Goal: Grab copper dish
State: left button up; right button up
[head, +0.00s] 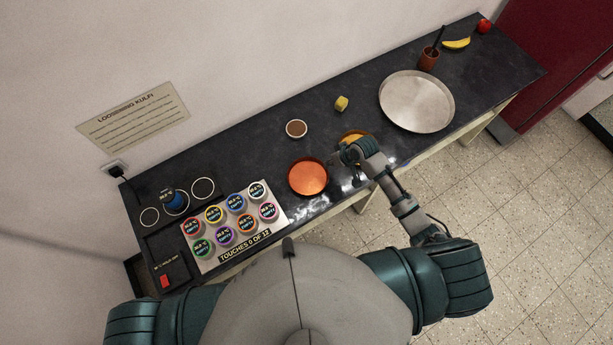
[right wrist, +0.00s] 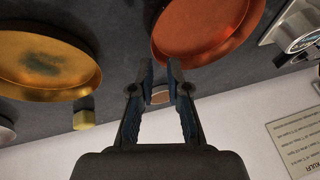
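The copper dish (head: 308,178) is a shallow, round, orange-red dish lying on the dark counter near its front edge. In the right wrist view the copper dish (right wrist: 208,25) is at the top, cut off by the frame edge. My right gripper (head: 341,155) is just right of and behind the dish in the head view. In the right wrist view my right gripper (right wrist: 160,65) is open and empty, its fingertips appearing close to the dish's rim; I cannot tell if they touch. My left gripper is not in view.
A gold dish (right wrist: 45,62) lies beside the copper one, partly hidden by my right gripper in the head view. A brown-filled bowl (head: 296,129), yellow block (head: 342,103) and large steel tray (head: 416,104) stand farther back. A panel of several labelled tumblers (head: 270,235) is at left.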

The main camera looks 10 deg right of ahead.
aim_at(322, 167)
jog(key=shift+w+a+f, duration=0.2)
jog(key=shift+w+f, duration=0.05)
jog(key=shift+f, duration=0.3)
jog(key=f, duration=0.2)
jog(key=w+f, duration=0.1)
jog(key=f, duration=0.1)
jog(key=shift+w+a+f, duration=0.15)
jog(key=shift+a+f, duration=0.05)
jog(key=shift+f, duration=0.2)
jog(key=shift+a, duration=0.15)
jog(key=shift+a+r, duration=0.1)
jog(key=shift+a, duration=0.05)
grip_shut()
